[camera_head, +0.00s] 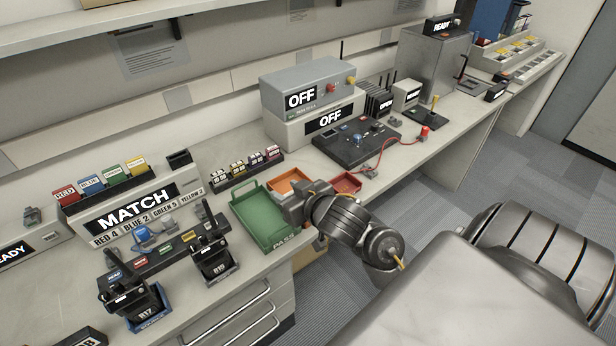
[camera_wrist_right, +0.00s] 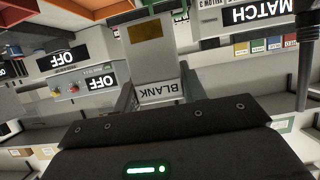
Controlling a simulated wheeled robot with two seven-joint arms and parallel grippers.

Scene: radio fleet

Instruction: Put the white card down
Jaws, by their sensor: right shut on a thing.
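The white card (camera_wrist_right: 158,62) shows in the right wrist view, with a gold patch at one end and the word BLANK at the other. My right gripper (camera_wrist_right: 157,98) is shut on its BLANK end. In the head view my right gripper (camera_head: 292,204) is over the right side of the green PASS tray (camera_head: 243,238); I cannot make out the card there. The card's height above the tray is hard to tell. My left gripper is not in view.
An orange tray (camera_head: 290,177) and a red tray (camera_head: 346,184) lie behind the gripper. The MATCH box (camera_head: 100,212) with coloured cards, and radios (camera_head: 212,262) in stands, are to the left. A dark panel (camera_head: 340,151) with a red cable is at right.

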